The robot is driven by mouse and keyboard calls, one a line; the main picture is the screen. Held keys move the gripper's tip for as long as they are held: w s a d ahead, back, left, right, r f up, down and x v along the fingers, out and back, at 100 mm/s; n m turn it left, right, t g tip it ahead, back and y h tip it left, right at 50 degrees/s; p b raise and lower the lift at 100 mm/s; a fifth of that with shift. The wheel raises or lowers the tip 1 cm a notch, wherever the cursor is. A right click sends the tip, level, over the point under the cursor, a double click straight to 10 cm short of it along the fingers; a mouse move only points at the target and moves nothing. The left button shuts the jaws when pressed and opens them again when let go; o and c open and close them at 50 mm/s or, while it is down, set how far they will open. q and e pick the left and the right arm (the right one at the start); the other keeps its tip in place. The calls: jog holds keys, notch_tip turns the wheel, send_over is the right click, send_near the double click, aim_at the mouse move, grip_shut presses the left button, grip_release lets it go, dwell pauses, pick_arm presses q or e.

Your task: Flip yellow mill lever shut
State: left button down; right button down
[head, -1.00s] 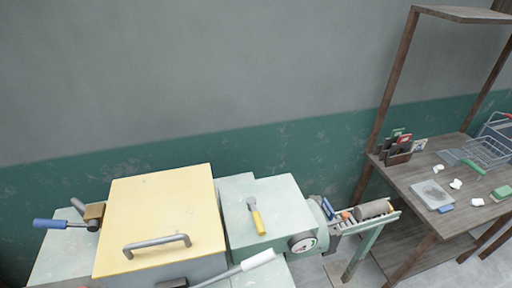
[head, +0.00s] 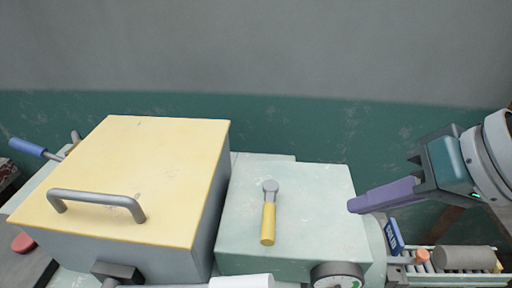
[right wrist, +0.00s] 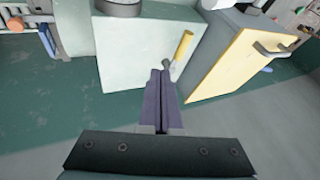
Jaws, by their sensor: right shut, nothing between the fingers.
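The yellow mill lever (head: 268,222) lies on top of the pale green mill housing (head: 320,200). Its grey pivot is at the back and its yellow handle points toward the front. My right gripper (head: 354,206) comes in from the right, its purple fingers shut and empty, near the housing's right edge and apart from the lever. In the right wrist view the lever (right wrist: 183,46) shows just beyond the closed fingertips (right wrist: 160,72). My left gripper is not in view.
A large box with a yellow lid (head: 140,170) and grey handle stands left of the housing. A blue-handled lever (head: 28,147) is at far left. A gauge (head: 338,275) sits at the housing's front, and a roller conveyor (head: 465,258) at right.

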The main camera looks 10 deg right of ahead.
aim_at(269, 209)
jog(key=shift+w, duration=0.15)
jog(key=shift+a+f, duration=0.15)
jog(key=b+x, duration=0.1)
jog(key=x, duration=0.9)
jog(key=shift+f, duration=0.1)
jog(key=shift+w+a+p, duration=0.15)
jog(key=shift+a+p, duration=0.1)
jog(key=shift+a, duration=0.35)
jog(key=shift+w+a+p, duration=0.15)
jog(key=shift+a+p, duration=0.1)
jog(key=shift+a, duration=0.3)
jog(key=shift+w+a+f, duration=0.15)
jog(key=shift+a+f, duration=0.05)
jog(key=shift+a, duration=0.4)
